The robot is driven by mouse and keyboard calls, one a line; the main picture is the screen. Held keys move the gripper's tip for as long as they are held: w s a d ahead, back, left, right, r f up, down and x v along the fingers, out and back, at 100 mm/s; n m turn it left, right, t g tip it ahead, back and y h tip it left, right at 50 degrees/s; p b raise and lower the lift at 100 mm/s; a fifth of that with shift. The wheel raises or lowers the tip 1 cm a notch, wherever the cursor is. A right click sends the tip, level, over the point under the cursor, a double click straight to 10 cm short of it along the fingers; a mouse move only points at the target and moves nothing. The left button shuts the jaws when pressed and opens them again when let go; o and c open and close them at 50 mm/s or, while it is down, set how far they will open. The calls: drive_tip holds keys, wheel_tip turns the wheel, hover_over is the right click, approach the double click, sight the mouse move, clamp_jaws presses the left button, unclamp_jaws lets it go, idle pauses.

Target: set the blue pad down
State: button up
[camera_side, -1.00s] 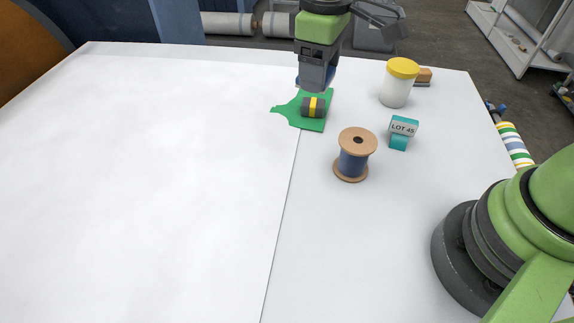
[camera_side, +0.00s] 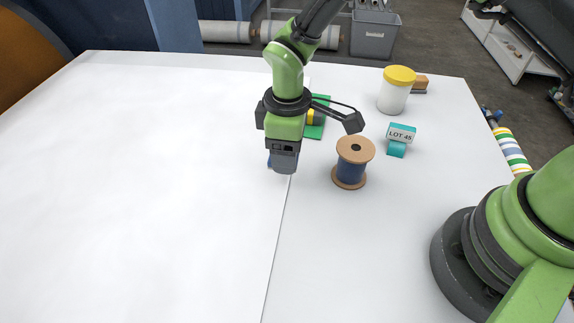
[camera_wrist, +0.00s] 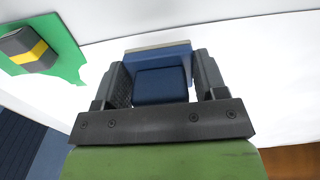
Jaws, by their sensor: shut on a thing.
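My gripper (camera_wrist: 160,88) is shut on the blue pad (camera_wrist: 160,85), which sits between the two dark fingers in the wrist view. A paler grey layer shows along the pad's far edge. In the side view my gripper (camera_side: 283,170) is over the white sheet, just left of the sheet's edge line. Only a sliver of the pad (camera_side: 270,162) shows there, mostly hidden by the gripper. I cannot tell whether the pad touches the sheet.
A wooden spool with blue thread (camera_side: 351,172) stands close to the right. Behind are a green piece (camera_side: 316,131) with a dark, yellow-banded weight (camera_wrist: 28,50), a teal LOT 45 block (camera_side: 401,132) and a yellow-lidded jar (camera_side: 394,98). The white sheet (camera_side: 130,200) is clear to the left.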

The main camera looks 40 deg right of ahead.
drive_tip(key=shift+f, duration=2.35)
drive_tip(key=shift+f, duration=0.15)
drive_tip(key=o, duration=0.9)
drive_tip(key=shift+o, duration=0.2)
